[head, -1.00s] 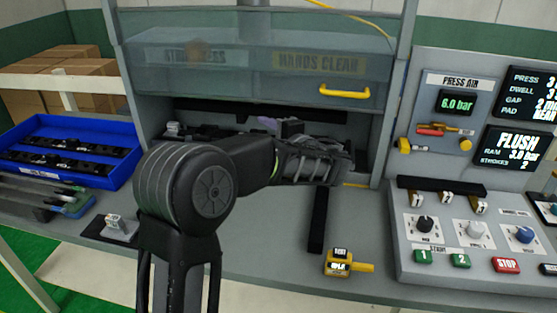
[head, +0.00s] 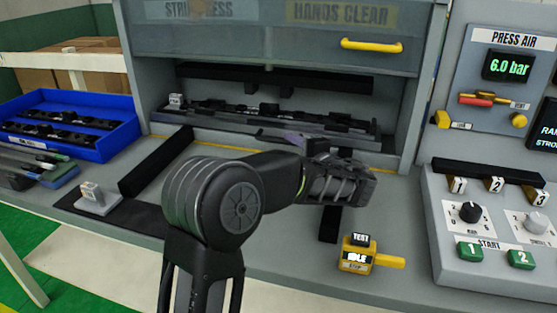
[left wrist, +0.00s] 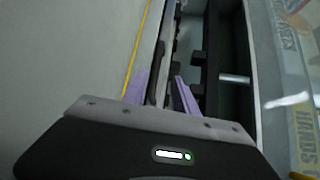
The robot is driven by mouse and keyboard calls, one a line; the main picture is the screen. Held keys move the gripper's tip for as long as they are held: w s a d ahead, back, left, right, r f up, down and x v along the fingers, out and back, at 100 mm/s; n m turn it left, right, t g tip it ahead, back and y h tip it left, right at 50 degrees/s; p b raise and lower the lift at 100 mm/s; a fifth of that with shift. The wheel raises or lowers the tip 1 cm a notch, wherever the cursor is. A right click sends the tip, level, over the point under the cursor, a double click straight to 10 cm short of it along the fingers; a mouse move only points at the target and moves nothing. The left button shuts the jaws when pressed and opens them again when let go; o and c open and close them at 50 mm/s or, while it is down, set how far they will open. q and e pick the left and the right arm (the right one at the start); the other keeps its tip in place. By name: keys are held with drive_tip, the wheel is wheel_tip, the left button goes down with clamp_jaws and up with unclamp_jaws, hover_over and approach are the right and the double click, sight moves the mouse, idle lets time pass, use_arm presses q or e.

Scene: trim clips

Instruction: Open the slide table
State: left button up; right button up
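The slide table (head: 215,118) is a long dark plate with black fixtures on it, sitting inside the press opening. Part of its front is hidden behind my left arm. My left gripper (head: 300,141), seen partly behind its own wrist, is by the front edge of the slide table. In the left wrist view its two purple fingers (left wrist: 160,93) stand apart, with a dark strip of the slide table (left wrist: 170,60) between and beyond them. I cannot tell whether they touch it. My right gripper is not in view.
A clear guard with a yellow handle (head: 371,45) hangs above the opening. Black rails (head: 157,160) run forward on the bench. A yellow test box (head: 358,258), a control panel (head: 475,245) at right and a blue bin (head: 75,140) at left stand around.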

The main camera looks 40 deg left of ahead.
sight(278, 142)
use_arm(q)
drive_tip(key=shift+f, duration=0.3)
drive_tip(key=shift+p+x, duration=0.4)
drive_tip(key=shift+x, duration=3.5)
clamp_jaws()
